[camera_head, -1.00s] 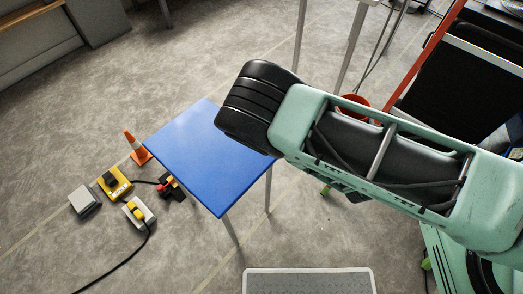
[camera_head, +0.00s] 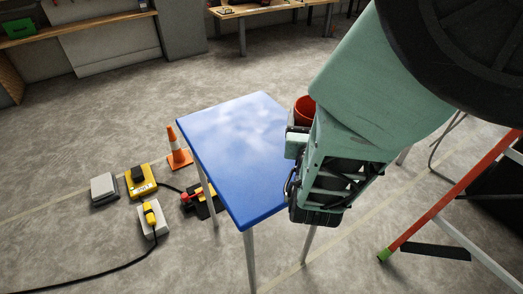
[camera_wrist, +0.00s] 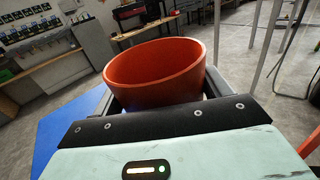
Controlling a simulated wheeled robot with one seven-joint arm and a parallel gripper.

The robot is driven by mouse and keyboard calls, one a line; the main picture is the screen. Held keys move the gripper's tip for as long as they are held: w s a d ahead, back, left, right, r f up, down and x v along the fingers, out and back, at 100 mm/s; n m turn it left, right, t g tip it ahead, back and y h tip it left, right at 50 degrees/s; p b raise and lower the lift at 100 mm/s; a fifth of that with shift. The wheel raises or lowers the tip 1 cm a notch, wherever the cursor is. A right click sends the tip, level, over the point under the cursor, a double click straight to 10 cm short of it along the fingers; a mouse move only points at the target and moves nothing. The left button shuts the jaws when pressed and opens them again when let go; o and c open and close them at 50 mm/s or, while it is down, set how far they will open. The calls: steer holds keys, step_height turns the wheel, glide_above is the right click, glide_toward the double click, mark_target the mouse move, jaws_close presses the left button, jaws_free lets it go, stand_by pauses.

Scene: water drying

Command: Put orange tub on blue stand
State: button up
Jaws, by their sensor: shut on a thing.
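The orange tub (camera_wrist: 155,75) is held upright in my gripper (camera_wrist: 160,103), with its open rim facing up in the wrist view. In the head view only part of the tub (camera_head: 304,108) shows behind my arm, at the right edge of the blue stand. The blue stand (camera_head: 225,140) is a flat square top on thin grey legs, and its top is bare where I see it. A blue patch of the stand also shows at left in the wrist view (camera_wrist: 60,128). My fingertips are mostly hidden. I cannot tell how high the tub is above the stand.
A red-railed ladder (camera_head: 450,200) is at right. A workbench (camera_head: 265,8) stands far back.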

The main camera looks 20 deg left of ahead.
steer(key=s+a+r+n+g+y+b, duration=0.2)
steer(key=s+a+r+n+y+b, duration=0.25)
steer(key=s+a+b, duration=0.75)
steer(key=shift+m+y, duration=0.45)
steer(key=w+f+b, duration=0.1)
steer(key=f+b, duration=0.2)
steer(key=w+d+f+b, duration=0.1)
steer(key=f+b, duration=0.1)
steer(key=f, duration=0.1)
steer(key=w+d+f+b, duration=0.1)
steer(key=w+f+b, duration=0.1)
steer(key=f+b, duration=0.1)
steer(key=shift+f+b, duration=0.3)
steer(key=shift+f, duration=0.05)
steer(key=shift+r, duration=0.1)
steer(key=o, duration=1)
